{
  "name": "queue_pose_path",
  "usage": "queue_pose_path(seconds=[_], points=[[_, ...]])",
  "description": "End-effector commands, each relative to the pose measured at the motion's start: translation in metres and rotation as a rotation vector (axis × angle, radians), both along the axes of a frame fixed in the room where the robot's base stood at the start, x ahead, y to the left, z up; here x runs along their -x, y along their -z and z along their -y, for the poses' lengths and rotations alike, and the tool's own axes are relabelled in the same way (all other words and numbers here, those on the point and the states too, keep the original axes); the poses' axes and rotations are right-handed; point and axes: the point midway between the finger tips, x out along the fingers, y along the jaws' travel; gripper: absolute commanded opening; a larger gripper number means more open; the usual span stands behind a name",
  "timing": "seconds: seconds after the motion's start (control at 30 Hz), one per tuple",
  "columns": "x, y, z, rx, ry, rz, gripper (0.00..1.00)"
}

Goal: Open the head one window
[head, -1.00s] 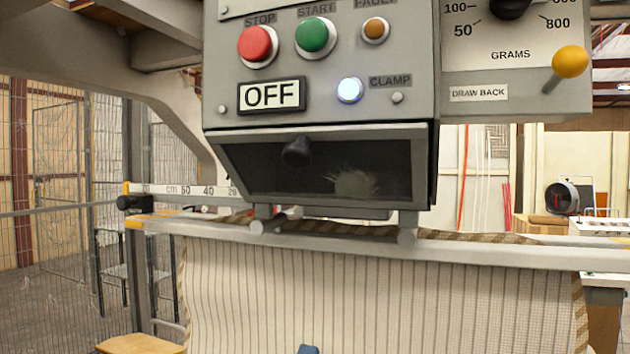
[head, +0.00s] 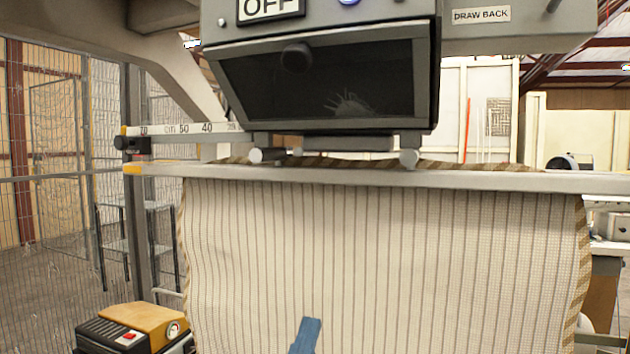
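The head one window (head: 325,80) is a dark, see-through pane in a grey frame, low on the front of the machine head. A round black knob (head: 295,57) sits near its top, left of middle. The pane looks closed across the opening. A pale feathery tuft (head: 348,104) shows faintly behind it. My gripper cannot be made out in the head view. A narrow blue piece (head: 305,336) rises from the bottom edge in front of the striped cloth; I cannot tell what it belongs to.
A striped cloth case (head: 400,255) hangs below the window from a pale metal bar (head: 480,180). An OFF sign (head: 270,7) is above the window. A yellow and black unit (head: 138,325) stands at lower left, near a mesh fence (head: 50,120).

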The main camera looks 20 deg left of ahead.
Motion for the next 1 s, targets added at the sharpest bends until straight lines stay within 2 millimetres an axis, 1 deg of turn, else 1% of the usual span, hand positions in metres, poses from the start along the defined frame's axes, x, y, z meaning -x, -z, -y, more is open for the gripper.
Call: queue_pose_path(seconds=[0.03, 0.8, 1.0], points=[[-0.001, 0.007, 0.000, 0.000, 0.000, 0.000, 0.00], [-0.007, 0.060, 0.001, 0.001, 0.001, 0.001, 0.00], [-0.007, 0.060, 0.000, 0.001, 0.001, 0.001, 0.00]])
